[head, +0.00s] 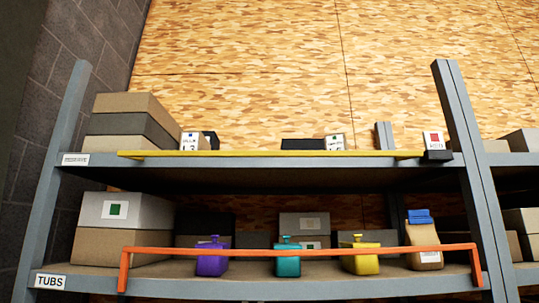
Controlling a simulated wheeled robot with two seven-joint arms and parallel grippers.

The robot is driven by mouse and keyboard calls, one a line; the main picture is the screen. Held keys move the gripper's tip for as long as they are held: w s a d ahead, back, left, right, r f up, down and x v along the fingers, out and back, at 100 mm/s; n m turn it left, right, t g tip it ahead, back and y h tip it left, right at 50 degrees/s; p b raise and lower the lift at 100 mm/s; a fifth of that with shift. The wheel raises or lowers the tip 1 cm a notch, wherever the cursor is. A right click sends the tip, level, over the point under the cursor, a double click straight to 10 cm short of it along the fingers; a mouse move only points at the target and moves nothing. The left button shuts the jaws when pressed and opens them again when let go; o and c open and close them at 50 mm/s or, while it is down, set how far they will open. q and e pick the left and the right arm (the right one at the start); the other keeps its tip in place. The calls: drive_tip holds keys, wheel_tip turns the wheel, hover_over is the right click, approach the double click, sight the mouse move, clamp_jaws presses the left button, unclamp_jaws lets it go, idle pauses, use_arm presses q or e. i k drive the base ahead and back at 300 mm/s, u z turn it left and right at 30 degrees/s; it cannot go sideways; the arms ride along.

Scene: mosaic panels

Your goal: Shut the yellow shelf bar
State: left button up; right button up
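The yellow shelf bar (270,154) is a long thin bar running along the front edge of the upper shelf. It lies low, about level with the shelf edge, with no gap visible beneath it. Its left end is near the tan and grey box stack, and its right end reaches a small black block (437,156) by the right post. I cannot tell how the bar is joined to the shelf. Neither of my grippers is in view.
An orange bar (300,252) stands up across the lower shelf, in front of purple (211,258), teal (287,259) and yellow (359,256) containers. Grey posts (53,175) (468,170) flank the shelves. Small labelled boxes (190,141) sit behind the yellow bar.

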sight(140, 156)
drive_tip(key=k, duration=1.1)
drive_tip(key=u, duration=0.65)
drive_tip(key=i, duration=1.4)
drive_tip(key=z, duration=0.8)
drive_tip(key=i, duration=0.45)
drive_tip(key=u, duration=0.55)
drive_tip(key=k, duration=0.5)
drive_tip(key=u, duration=0.25)
